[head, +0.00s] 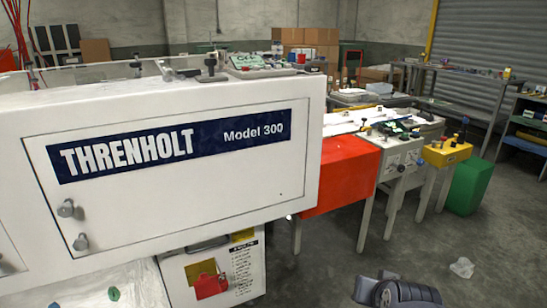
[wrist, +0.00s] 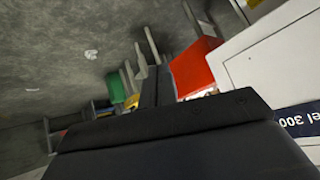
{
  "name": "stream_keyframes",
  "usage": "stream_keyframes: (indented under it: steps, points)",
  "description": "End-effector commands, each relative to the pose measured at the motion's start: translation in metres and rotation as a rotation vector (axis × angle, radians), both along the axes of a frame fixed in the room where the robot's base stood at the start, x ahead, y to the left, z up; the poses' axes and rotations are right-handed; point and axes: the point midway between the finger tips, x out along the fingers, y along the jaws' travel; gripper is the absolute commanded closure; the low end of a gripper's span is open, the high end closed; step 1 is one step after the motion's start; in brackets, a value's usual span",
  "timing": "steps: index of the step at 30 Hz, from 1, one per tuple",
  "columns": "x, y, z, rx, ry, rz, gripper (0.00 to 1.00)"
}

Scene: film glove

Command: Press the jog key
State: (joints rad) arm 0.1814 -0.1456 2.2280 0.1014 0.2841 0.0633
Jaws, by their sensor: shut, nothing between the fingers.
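I cannot make out which control is the jog key. A yellow box (head: 447,152) with small buttons on top stands at the right of the machine row. Beside it, a light grey box (head: 401,163) carries small knobs. A small panel with a green face (head: 262,63) sits on top of the white Threnholt cabinet (head: 300,180). My gripper (wrist: 158,70) is dark and shut, with nothing held, in the wrist view. It hangs in free air, apart from the machines. In the head view, only a dark part of my arm shows at the bottom edge.
The white cabinet fills the left. A red box (head: 340,176) stands beside it, also seen in the wrist view (wrist: 195,66). A green bin (head: 468,186) and shelves (head: 528,135) stand at right. Crumpled white litter (head: 462,268) lies on otherwise open floor at front right.

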Motion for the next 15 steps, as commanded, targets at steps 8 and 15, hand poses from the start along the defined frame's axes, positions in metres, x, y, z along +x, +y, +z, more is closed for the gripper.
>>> stream_keyframes:
  steps: [8,15]
  points:
    - [0.034,-0.05,0.136,0.095,-0.014,-0.176,1.0]
    - [0.054,-0.095,0.238,0.179,-0.032,-0.311,1.0]
